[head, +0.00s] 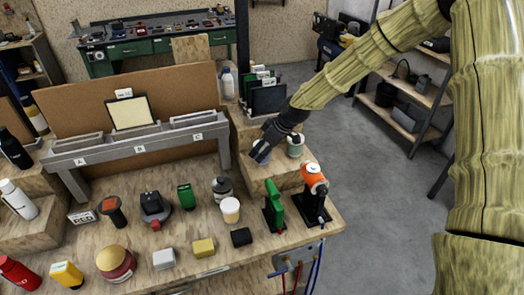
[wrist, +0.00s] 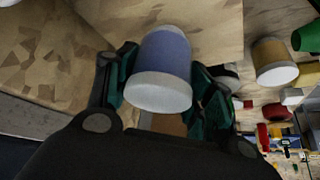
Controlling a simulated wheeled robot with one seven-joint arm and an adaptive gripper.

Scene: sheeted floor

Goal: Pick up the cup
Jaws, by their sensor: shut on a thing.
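The cup (wrist: 165,60) is blue with a white band at one end, and in the wrist view it sits between the dark green fingers of my gripper (wrist: 168,78). My gripper is shut on it. In the head view my gripper (head: 268,141) is at the raised wooden step on the right of the bench, with the small blue cup (head: 261,153) at its tip. The fingers partly hide the cup there. I cannot tell whether the cup touches the step.
A green-and-white canister (head: 295,146) stands close to the right of my gripper. An orange-topped tool (head: 314,180) and a green tool (head: 273,206) stand in front, beside a white-lidded tub (head: 230,210). Black folders (head: 268,98) stand behind. The floor (head: 385,200) at right is clear.

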